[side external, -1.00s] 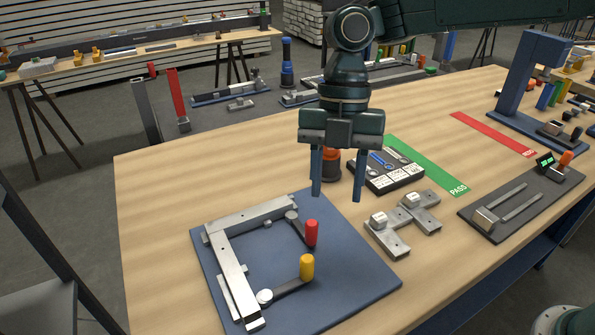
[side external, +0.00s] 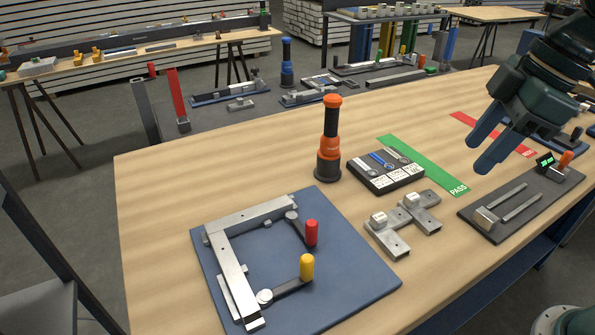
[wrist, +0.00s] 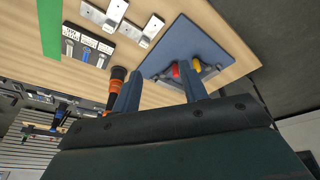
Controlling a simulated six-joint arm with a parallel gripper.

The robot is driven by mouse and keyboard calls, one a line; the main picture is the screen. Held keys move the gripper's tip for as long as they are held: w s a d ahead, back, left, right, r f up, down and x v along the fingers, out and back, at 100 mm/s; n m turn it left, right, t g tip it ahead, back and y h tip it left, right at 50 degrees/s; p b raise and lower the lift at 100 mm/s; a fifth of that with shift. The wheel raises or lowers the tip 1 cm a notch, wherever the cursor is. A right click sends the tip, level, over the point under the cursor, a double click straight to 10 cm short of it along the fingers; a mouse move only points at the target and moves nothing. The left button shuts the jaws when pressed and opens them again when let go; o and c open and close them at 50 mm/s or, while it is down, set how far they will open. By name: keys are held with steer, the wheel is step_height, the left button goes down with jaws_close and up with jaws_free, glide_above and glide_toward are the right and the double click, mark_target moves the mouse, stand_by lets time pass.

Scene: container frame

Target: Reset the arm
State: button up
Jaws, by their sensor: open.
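My gripper (side external: 487,148) is open and empty, raised at the right of the side external view. Its two blue fingers point down and left, near the green PASS strip (side external: 432,168) and the red strip (side external: 480,127). In the wrist view my gripper (wrist: 164,92) shows both fingers apart with nothing between them. The blue fixture plate (side external: 345,283) lies at the front left of the table, with a metal corner frame (side external: 228,258), a red-handled clamp (side external: 311,233) and a yellow-handled clamp (side external: 307,267) on it.
An orange and black tool (side external: 330,140) stands upright behind the plate. A black card tray (side external: 387,172), a grey metal bracket (side external: 403,224) and a dark gauge base (side external: 520,205) with a small display lie to the right. The table's left side (side external: 160,200) is clear.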

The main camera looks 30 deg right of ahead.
steer(key=s+d+f+m+t+h, duration=0.2)
steer(key=s+d+f+m, duration=0.1)
steer(key=s+d+m, duration=0.5)
steer(key=shift+d+m+t, duration=0.25)
steer(key=shift+m+t, duration=0.15)
steer(key=shift+m, duration=0.4)
